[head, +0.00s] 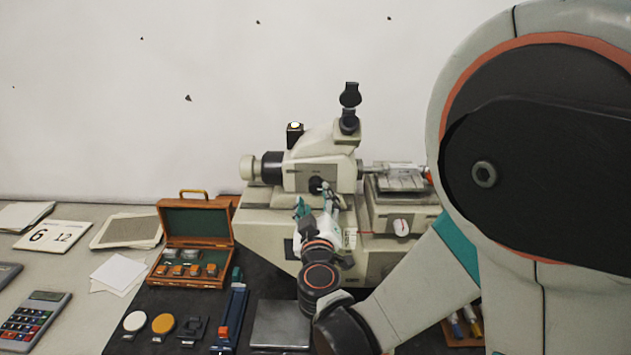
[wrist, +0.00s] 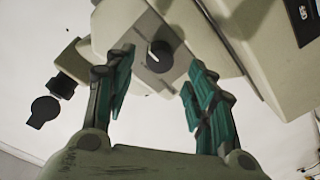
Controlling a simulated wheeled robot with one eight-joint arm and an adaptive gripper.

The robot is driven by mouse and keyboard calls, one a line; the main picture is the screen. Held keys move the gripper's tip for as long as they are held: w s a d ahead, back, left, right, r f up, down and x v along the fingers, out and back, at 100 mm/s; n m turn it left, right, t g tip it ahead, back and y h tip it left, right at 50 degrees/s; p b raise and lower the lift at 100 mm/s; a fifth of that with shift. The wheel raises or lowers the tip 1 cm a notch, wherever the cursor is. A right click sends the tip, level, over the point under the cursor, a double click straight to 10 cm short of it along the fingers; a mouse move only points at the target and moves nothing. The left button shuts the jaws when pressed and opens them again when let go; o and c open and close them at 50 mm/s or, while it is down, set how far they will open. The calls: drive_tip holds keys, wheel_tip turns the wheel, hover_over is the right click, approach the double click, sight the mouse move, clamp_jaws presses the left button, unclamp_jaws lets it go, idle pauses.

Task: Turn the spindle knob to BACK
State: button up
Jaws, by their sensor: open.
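A dark round knob (head: 316,185), which I take for the spindle knob, sits on the front of the pale machine's head (head: 298,174). In the wrist view the knob (wrist: 160,56) shows a short white pointer line slanting to the upper left. No BACK label is readable. My gripper (head: 314,198) is just in front of the knob and partly covers the area below it. In the wrist view my gripper (wrist: 160,68) is open, with a teal-padded finger on each side of the knob and gaps between; neither finger appears to touch it.
A white dial with a red pointer (head: 401,227) is on the machine's lower right front. A wooden case (head: 196,229) stands open to the left. A grey plate (head: 281,324), discs and a calculator (head: 37,318) lie in front. My arm hides the right side.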

sight(316, 189)
drive_tip(key=shift+w, duration=2.3)
drive_tip(key=c, duration=1.1)
